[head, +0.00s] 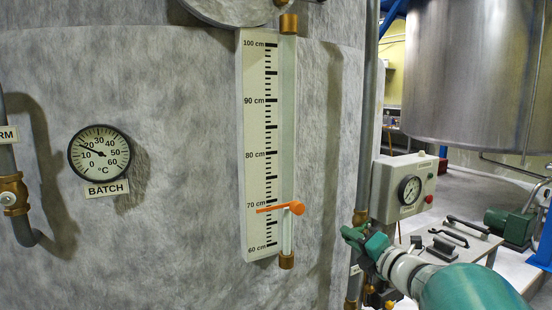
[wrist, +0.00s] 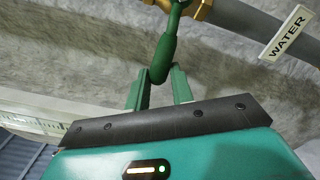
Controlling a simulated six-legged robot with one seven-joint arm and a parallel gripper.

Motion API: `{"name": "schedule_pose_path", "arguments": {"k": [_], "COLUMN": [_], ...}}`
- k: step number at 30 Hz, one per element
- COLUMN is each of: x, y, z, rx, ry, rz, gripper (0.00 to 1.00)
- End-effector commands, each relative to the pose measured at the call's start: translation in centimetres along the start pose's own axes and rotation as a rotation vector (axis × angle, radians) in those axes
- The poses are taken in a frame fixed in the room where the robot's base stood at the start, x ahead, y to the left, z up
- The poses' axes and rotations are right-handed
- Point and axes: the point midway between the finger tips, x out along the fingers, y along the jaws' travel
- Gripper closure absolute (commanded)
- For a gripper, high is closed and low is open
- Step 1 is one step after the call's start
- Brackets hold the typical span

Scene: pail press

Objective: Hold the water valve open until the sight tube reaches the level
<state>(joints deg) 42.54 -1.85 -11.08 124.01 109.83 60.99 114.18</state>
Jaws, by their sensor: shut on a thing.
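The sight tube (head: 288,120) stands upright beside a white scale (head: 257,130) marked 60 to 100 cm. An orange marker (head: 280,208) points at just under 70 cm. The water level inside the tube is hard to make out; a paler stretch shows below the marker. The green valve lever (wrist: 164,60) hangs down from a brass valve (wrist: 196,8) next to the WATER label (wrist: 286,33). My gripper (wrist: 158,84) is shut on the lever's lower end, one finger on each side. In the head view my gripper (head: 360,238) is at the pipe right of the scale.
A BATCH dial (head: 99,152) is on the grey tank wall at left. A control box (head: 404,188) with a gauge and red button stands behind my arm. A bench (head: 452,238) holds several dark handles and blocks. A steel tank (head: 475,75) is at back right.

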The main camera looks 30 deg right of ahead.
Motion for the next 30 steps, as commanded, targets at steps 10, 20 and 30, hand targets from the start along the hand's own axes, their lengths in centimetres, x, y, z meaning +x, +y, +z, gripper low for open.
{"name": "schedule_pose_path", "arguments": {"k": [10,20,30], "x": [-0.2,-0.2,-0.1], "y": [-2.2,-2.6,-4.5], "z": [-0.2,-0.5,-0.6], "rx": [-0.001,-0.001,0.002], "ry": [-0.011,-0.009,-0.005], "rz": [-0.002,-0.001,-0.003], "gripper": [0.92,0.92,0.92]}}
